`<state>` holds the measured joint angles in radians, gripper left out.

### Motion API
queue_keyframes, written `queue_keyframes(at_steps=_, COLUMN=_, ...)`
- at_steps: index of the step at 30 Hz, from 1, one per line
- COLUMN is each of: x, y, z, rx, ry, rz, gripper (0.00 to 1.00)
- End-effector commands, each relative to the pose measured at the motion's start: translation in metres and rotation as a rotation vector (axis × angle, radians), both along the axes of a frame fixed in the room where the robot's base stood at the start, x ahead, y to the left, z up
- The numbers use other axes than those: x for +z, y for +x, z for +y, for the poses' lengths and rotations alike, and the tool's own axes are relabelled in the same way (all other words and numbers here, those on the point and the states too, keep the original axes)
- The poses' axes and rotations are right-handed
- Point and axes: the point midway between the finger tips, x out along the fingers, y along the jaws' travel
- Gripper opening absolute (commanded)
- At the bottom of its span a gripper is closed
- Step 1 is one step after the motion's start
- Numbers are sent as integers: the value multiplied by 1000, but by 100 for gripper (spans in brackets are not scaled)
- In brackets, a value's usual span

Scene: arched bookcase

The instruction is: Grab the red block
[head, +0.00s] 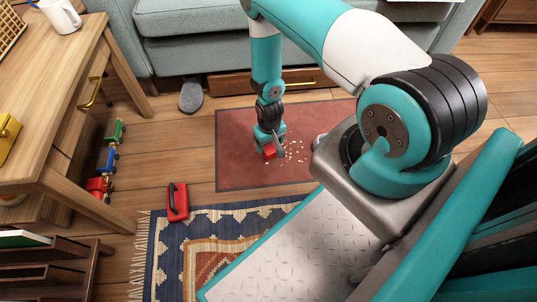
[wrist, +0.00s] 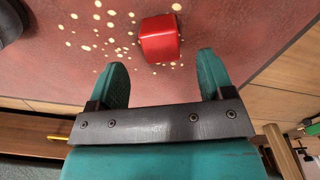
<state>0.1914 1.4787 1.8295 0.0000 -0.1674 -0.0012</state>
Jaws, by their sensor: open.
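The red block (wrist: 159,39) lies on the dark red mat (wrist: 40,62) in the wrist view, just beyond my open fingertips and roughly between their lines, a little nearer the right finger. In the head view the red block (head: 269,151) is small and partly hidden by my gripper (head: 272,146), which reaches down over the mat. In the wrist view my gripper (wrist: 160,75) has both fingers spread with nothing between them. The block appears to be apart from the fingers.
Pale crumbs (head: 293,150) are scattered on the mat around the block. A grey sofa (head: 185,45) with a wooden drawer (head: 240,86) stands behind. A wooden table (head: 60,90) and toy train (head: 105,160) are left.

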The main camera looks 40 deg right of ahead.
Motion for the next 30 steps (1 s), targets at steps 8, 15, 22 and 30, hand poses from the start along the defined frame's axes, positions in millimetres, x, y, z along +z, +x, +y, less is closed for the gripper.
queue_keyframes(at_steps=8, x=-40, y=2, z=1, rx=0, ry=0, rz=1, gripper=74)
queue_keyframes(at_steps=15, x=-49, y=2, z=0, rx=0, ry=0, rz=0, gripper=74)
queue_keyframes(at_steps=22, x=-49, y=2, z=1, rx=0, ry=0, rz=1, gripper=45)
queue_keyframes(at_steps=30, x=-49, y=2, z=1, rx=0, ry=0, rz=1, gripper=21)
